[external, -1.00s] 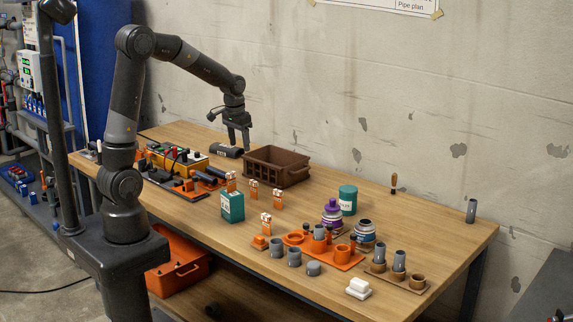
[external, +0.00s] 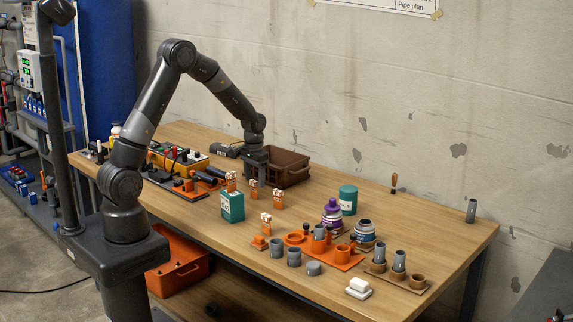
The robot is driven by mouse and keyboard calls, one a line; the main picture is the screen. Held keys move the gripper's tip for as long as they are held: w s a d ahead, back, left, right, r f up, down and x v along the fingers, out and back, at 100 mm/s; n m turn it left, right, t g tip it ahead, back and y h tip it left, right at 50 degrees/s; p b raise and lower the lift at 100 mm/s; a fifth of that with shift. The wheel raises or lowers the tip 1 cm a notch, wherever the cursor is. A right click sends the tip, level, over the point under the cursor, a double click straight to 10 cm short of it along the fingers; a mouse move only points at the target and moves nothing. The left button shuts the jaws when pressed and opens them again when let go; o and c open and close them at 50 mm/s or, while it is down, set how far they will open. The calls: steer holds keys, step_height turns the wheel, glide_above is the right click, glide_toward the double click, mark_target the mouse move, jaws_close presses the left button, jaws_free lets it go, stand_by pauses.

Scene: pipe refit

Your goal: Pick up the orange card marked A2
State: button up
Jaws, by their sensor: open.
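Several small orange cards with pale tops stand on the wooden table: one at the left (external: 231,184), one in the middle (external: 253,190), one at the right (external: 278,199) and one nearer the front (external: 266,226). Their markings are too small to read, so I cannot tell which is A2. My gripper (external: 256,174) is open and empty, pointing down. In the picture it is just above the middle card, in front of the brown crate. Its exact height over the card is unclear.
The brown crate (external: 292,172) stands behind my gripper. A green box (external: 232,207) stands close to the left card. Tools and an orange tray (external: 188,192) lie to the left. Pipe pieces, an orange fixture (external: 338,262) and jars stand to the right. The table's right rear is mostly clear.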

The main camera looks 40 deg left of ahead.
mark_target(254, 181)
steer(key=f, duration=0.4)
steer(key=shift+s+f, duration=0.25)
steer(key=shift+f, duration=0.15)
steer(key=shift+c, duration=0.5)
steer(key=c, duration=1)
